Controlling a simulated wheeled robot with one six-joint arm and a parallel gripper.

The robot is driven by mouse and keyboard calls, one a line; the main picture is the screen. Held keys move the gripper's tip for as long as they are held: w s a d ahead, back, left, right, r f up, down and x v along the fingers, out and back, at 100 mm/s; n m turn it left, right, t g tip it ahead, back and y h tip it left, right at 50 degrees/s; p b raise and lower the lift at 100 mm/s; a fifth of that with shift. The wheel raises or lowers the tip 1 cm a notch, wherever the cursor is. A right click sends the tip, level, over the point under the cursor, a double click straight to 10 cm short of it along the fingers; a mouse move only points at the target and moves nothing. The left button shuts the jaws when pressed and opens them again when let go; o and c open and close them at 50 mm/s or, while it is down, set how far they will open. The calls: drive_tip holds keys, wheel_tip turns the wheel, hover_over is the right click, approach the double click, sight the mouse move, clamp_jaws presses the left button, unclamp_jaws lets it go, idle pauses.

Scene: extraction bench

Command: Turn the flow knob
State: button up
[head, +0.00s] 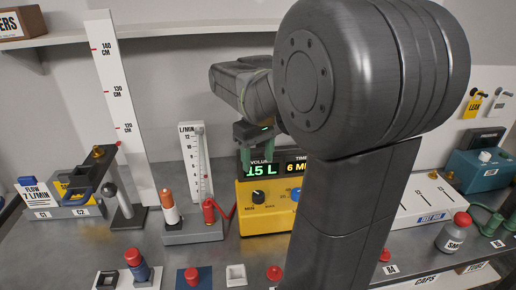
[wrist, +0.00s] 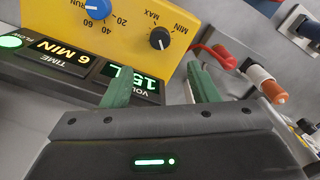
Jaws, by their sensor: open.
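A yellow control box (head: 262,222) stands mid-bench and carries a black knob (head: 258,197) marked MIN and MAX, taken as the flow knob. In the wrist view the black knob (wrist: 160,38) shows clearly, its white pointer line visible. A blue knob (wrist: 97,9) with numbers sits beside it. My gripper (head: 258,163) is open and empty, with green fingers above the box in the head view. In the wrist view, my gripper (wrist: 158,70) has its fingers spread either side of the black knob's line, apart from it.
The display (wrist: 85,68) reads 15 L and 6 MIN. A card (head: 38,193) reads FLOW 7 L/MIN. My arm hides the bench right of the box.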

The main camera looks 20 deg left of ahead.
sight(258, 194)
drive_tip(key=shift+r, duration=1.35)
wheel_tip(258, 194, down, 14)
drive_tip(key=shift+r, duration=0.1)
